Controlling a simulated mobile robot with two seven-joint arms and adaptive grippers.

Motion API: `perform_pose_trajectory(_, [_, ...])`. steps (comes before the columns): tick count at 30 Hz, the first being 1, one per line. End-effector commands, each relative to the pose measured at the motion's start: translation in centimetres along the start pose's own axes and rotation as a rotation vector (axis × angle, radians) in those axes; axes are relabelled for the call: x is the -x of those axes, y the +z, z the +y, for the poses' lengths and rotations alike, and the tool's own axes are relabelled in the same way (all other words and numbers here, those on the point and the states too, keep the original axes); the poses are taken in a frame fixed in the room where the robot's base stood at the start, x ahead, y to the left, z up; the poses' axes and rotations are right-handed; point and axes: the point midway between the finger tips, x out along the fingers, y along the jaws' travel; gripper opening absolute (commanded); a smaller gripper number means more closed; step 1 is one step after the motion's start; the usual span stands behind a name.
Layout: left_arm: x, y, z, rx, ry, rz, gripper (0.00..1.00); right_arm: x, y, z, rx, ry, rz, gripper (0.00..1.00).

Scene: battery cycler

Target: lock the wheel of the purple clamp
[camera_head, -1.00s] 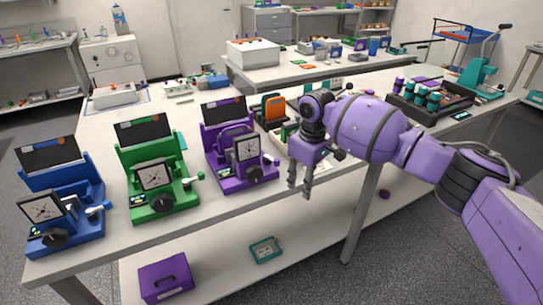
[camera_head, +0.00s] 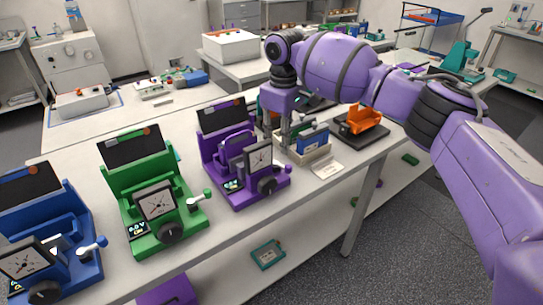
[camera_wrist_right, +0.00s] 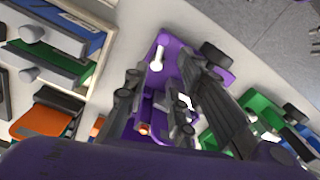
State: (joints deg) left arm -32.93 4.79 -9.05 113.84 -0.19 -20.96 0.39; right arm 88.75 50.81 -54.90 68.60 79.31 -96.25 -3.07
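The purple clamp (camera_head: 212,152) stands on the bench, right of the green one, with a dial gauge (camera_head: 258,158) on its front. Its black wheel (camera_head: 267,186) faces the bench's front edge; the wheel also shows in the right wrist view (camera_wrist_right: 215,54). My right gripper (camera_head: 284,140) points down just behind and right of the clamp, with a gap between its fingers. In the right wrist view the open fingers (camera_wrist_right: 162,66) frame the purple clamp and its pale lever handle (camera_wrist_right: 158,58), holding nothing. My left gripper is not in view.
A green clamp (camera_head: 130,180) and a blue clamp (camera_head: 75,215) stand to the left. A beige tray (camera_head: 306,157) with a blue battery and an orange holder (camera_head: 360,120) are to the right. A thin bench strip is clear in front of the purple clamp.

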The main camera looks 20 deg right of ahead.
Motion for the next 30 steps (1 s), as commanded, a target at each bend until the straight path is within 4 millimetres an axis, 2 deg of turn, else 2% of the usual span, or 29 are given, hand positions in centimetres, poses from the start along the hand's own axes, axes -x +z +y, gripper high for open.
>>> perform_pose_trajectory(5, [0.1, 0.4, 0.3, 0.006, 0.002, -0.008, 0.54, -1.6, 0.1, 0.0, -0.001, -0.001, -0.002, 0.24])
perform_pose_trajectory(12, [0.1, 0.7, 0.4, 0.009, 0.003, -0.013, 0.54, -5.5, 0.1, 0.0, 0.000, -0.001, -0.003, 0.24])
perform_pose_trajectory(16, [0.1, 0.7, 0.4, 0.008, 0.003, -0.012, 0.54, -7.0, 0.1, 0.0, -0.001, -0.001, -0.003, 0.24])
perform_pose_trajectory(21, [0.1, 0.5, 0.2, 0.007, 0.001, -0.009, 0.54, -7.8, 0.0, 0.0, 0.000, -0.001, 0.000, 0.24])
perform_pose_trajectory(27, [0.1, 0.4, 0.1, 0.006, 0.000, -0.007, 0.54, -7.8, 0.0, 0.0, 0.000, 0.000, 0.000, 0.24])
perform_pose_trajectory(28, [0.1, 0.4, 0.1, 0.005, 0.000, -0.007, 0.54, -7.8, 0.0, 0.0, 0.000, 0.000, 0.000, 0.23])
perform_pose_trajectory(30, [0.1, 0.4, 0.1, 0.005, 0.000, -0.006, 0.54, -7.8, 0.0, 0.0, 0.000, 0.000, 0.000, 0.14])
